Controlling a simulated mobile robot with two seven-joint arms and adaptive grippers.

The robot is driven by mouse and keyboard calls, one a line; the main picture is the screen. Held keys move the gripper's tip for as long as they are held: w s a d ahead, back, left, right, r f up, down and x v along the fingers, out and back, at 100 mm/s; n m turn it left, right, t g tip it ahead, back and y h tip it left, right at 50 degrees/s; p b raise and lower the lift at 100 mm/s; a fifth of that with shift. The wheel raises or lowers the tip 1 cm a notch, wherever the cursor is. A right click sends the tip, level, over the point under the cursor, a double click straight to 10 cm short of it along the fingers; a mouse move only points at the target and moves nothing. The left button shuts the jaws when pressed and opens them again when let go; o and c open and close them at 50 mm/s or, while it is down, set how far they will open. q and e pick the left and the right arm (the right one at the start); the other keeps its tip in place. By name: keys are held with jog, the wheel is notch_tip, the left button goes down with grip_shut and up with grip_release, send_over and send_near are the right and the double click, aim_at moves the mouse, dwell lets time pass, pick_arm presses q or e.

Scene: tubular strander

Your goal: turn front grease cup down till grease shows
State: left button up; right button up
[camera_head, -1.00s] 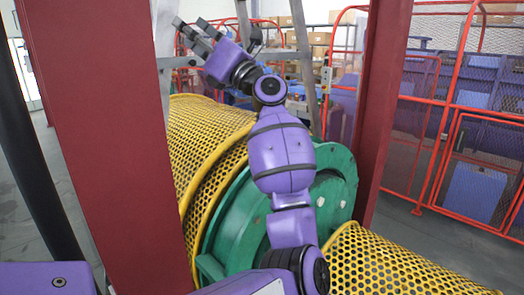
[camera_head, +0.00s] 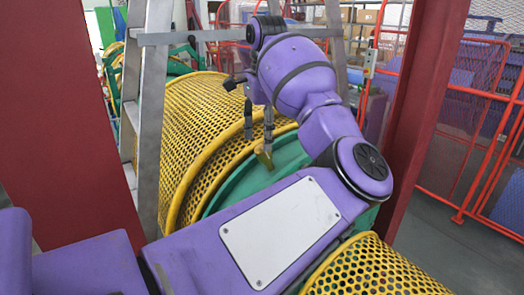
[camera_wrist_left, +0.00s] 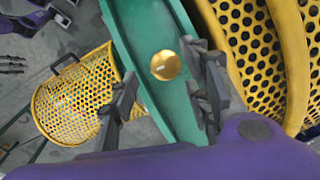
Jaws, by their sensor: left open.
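The front grease cup (camera_head: 264,158) is a small brass piece on the rim of the green ring (camera_head: 283,162), between the yellow mesh guards. My left gripper (camera_head: 258,138) reaches down over it with its dark fingers apart. In the left wrist view the round gold top of the cup (camera_wrist_left: 165,65) shows between the two open fingers, with the green rim behind it. Neither finger clearly touches it. No grease can be made out.
Yellow mesh guards (camera_head: 205,125) lie beside the ring, and another (camera_head: 375,272) is at the lower right. Dark red posts (camera_head: 425,110) stand on both sides. A grey metal frame (camera_head: 152,110) rises at the left. Red fencing (camera_head: 480,150) stands at the right.

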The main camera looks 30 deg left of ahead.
aim_at(263, 161)
pick_arm(q)
jog(key=f, duration=0.1)
jog(key=w+f, duration=0.1)
jog(key=f, duration=0.1)
jog(key=shift+w+f, duration=0.1)
jog(key=shift+f, duration=0.2)
jog(key=shift+a+f, duration=0.15)
jog(key=shift+f, duration=0.8)
jog(key=c, duration=1)
pick_arm(e)
jog(key=shift+w+d+r, duration=0.1)
jog(key=shift+w+r, duration=0.05)
jog(key=shift+w, duration=0.35)
jog(key=shift+w+d+r, duration=0.1)
jog(key=shift+w+r, duration=0.05)
jog(key=shift+w, duration=0.3)
